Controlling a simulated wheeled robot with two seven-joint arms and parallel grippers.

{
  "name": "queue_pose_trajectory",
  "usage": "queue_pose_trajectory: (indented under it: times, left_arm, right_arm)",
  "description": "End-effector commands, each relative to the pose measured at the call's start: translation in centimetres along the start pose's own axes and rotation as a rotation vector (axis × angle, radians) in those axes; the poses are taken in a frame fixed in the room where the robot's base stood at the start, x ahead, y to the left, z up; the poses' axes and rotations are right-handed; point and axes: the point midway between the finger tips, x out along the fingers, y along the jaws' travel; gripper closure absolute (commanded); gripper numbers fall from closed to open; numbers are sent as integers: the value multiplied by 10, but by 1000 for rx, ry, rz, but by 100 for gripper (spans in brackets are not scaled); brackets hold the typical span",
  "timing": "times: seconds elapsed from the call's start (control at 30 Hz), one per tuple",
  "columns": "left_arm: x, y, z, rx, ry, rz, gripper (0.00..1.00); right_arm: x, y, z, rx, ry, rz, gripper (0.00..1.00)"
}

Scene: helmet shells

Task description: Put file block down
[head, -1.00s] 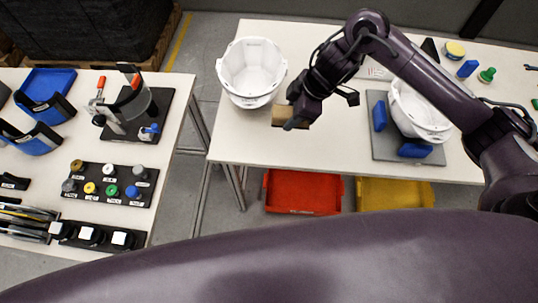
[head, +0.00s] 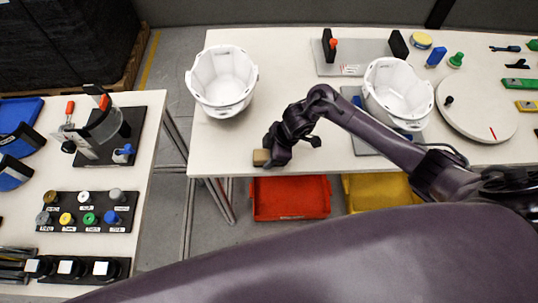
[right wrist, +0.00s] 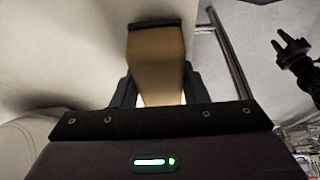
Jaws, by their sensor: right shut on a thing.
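The file block (head: 260,157) is a small tan block with a dark strip on one face. In the head view it is at the front left edge of the white table (head: 330,84). My right gripper (head: 270,156) is shut on it. The block (right wrist: 157,62) also shows between the fingers in the right wrist view, its dark strip at the far end. I cannot tell whether the block touches the table top. My left gripper is not clearly seen in the head view; a dark gripper (right wrist: 297,55) shows at the right of the right wrist view.
A white helmet shell (head: 222,82) stands behind the block, and another (head: 398,93) sits on a grey fixture to the right. A red bin (head: 290,198) and a yellow bin (head: 380,192) are below the table front. The tabletop between the shells is mostly clear.

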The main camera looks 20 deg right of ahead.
Motion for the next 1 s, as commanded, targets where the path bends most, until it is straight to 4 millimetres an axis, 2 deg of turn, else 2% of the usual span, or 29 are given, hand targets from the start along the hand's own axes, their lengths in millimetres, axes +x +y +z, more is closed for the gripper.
queue_pose_trajectory:
  times: [0.5, 0.53, 0.67, 1.0]
  left_arm:
    - [4, 2, 1, 3, -1, 3, 64]
    - [3, 2, 1, 3, -1, 3, 64]
    - [3, 3, 2, 3, -2, 4, 64]
    - [3, 4, 1, 3, -1, 4, 64]
  right_arm:
    - [11, 0, 4, -1, 1, 1, 78]
    - [11, 0, 4, -1, 1, 1, 58]
    - [11, -1, 4, -1, 0, -1, 40]
    - [13, -4, 5, -2, -3, -9, 38]
